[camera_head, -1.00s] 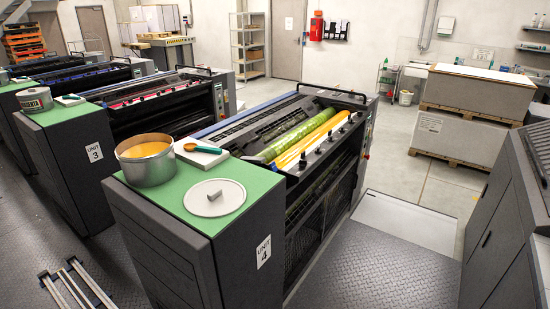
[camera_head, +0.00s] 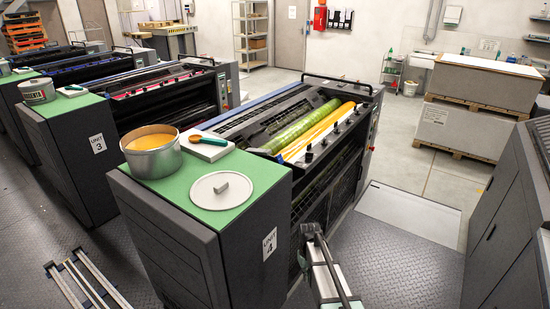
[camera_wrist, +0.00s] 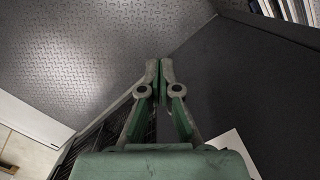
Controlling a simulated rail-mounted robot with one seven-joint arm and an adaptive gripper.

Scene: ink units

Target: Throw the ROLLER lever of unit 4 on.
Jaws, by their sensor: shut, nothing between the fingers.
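Unit 4 is the nearest dark press with a green top (camera_head: 245,170); its "UNIT 4" label (camera_head: 269,243) is on the end panel facing me. I cannot make out the ROLLER lever in either view. My gripper (camera_wrist: 158,68) is shut and empty in the wrist view, its fingertips together in front of a dark panel and the tread-plate floor. A white plate (camera_wrist: 236,152), partly hidden by the gripper body, lies beside it. In the head view my arm reaches up from the bottom edge to the right of the label, close to the unit's side.
An ink tin (camera_head: 151,152), a flat lid (camera_head: 221,190) and a spatula on a white pad (camera_head: 206,146) sit on unit 4's top. A pale step plate (camera_head: 410,210) lies beyond. A dark machine (camera_head: 505,220) flanks the walkway at right.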

